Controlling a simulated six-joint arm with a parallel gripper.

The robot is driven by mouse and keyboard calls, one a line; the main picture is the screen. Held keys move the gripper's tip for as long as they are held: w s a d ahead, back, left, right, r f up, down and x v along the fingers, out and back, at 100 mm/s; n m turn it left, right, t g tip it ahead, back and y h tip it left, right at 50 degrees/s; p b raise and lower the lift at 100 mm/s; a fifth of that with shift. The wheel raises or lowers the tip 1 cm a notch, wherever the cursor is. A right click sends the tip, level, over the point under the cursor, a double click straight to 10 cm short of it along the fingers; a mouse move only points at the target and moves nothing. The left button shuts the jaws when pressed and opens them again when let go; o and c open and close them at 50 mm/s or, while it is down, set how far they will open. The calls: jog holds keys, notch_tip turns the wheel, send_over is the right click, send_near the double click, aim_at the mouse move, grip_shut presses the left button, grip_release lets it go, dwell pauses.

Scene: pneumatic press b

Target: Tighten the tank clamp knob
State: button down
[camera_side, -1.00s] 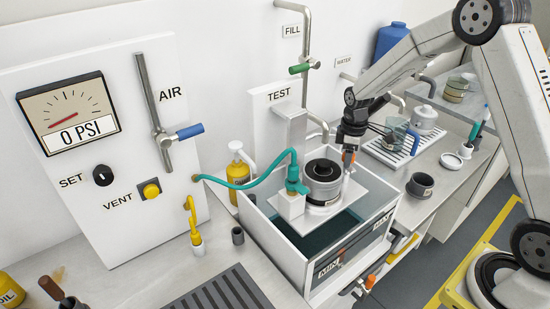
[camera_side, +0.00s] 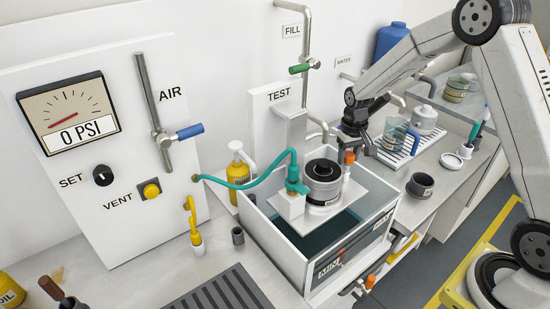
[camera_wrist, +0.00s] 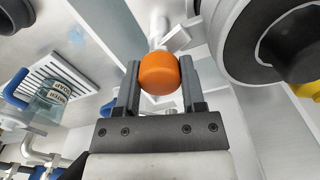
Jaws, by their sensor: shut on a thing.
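The orange clamp knob (camera_side: 349,157) stands at the right of the black round part (camera_side: 323,170) on top of the tank (camera_side: 288,243). My gripper (camera_wrist: 159,85) is shut on the orange knob (camera_wrist: 159,73), with one dark finger on each side of it in the wrist view. In the side view my gripper (camera_side: 357,148) is at the knob, coming from behind and right. The finger contact is small and partly hidden there. A pale stem shows beyond the knob in the wrist view.
A teal hose (camera_side: 245,183) runs to a fitting left of the round part. A drain rack (camera_side: 398,150) with a clear beaker is close behind my gripper. A dark cup (camera_side: 420,185) stands to the right. The gauge (camera_side: 68,114) reads 0 PSI.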

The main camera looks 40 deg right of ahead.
aim_at(349, 154)
jog(key=m, duration=0.4)
jog(key=shift+w+r, duration=0.1)
jog(key=shift+r, duration=0.1)
dwell(0.4)
jog(key=shift+c, duration=1.4)
grip_release()
jog(key=shift+o, duration=0.5)
jog(key=shift+r, duration=3.85)
